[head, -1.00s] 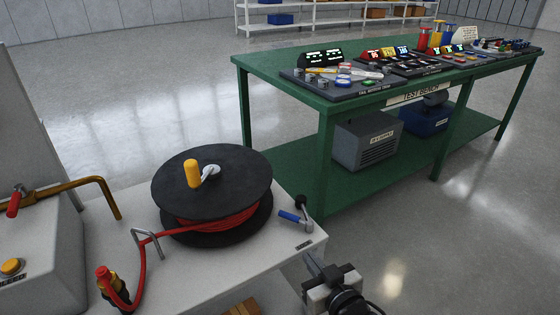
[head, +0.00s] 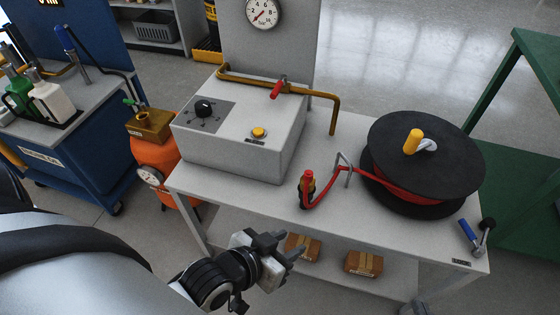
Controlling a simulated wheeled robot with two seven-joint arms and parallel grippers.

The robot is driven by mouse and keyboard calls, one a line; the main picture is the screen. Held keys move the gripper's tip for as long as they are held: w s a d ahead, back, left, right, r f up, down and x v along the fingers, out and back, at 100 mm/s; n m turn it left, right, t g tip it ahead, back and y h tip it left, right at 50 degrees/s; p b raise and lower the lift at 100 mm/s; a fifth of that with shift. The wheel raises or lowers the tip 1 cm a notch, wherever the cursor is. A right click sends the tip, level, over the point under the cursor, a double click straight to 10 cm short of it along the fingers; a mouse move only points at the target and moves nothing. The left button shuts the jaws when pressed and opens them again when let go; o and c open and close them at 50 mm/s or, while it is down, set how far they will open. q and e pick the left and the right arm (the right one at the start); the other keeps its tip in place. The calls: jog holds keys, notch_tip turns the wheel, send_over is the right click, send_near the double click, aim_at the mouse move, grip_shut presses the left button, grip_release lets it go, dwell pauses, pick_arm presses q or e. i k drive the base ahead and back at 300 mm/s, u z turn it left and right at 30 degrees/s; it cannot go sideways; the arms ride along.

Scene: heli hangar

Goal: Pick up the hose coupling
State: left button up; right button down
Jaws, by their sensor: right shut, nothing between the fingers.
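The hose coupling (head: 307,187), with a red top and a dark and yellow body, stands at the end of a red hose (head: 335,180) on the grey cart top (head: 345,225). The hose passes a metal guide (head: 345,168) to a black reel (head: 425,155). My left gripper (head: 280,250) is below and left of the coupling in the picture, in front of the cart's front edge and apart from the coupling. Its finger gap is unclear. My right gripper (head: 415,308) barely shows at the bottom edge; it is shut and empty, far from the coupling.
A grey box (head: 240,150) with a knob and yellow button stands left of the coupling; a brass pipe (head: 300,90) with a red handle runs behind. A crank (head: 470,235) sits at the cart's right corner. Brown boxes (head: 363,263) lie on the lower shelf. An orange tank (head: 155,160) stands left.

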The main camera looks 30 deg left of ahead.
aim_at(313, 180)
jog(key=u, duration=1.7)
jog(key=k, duration=0.6)
jog(key=z, duration=0.9)
jog(key=i, duration=0.95)
jog(key=u, duration=0.75)
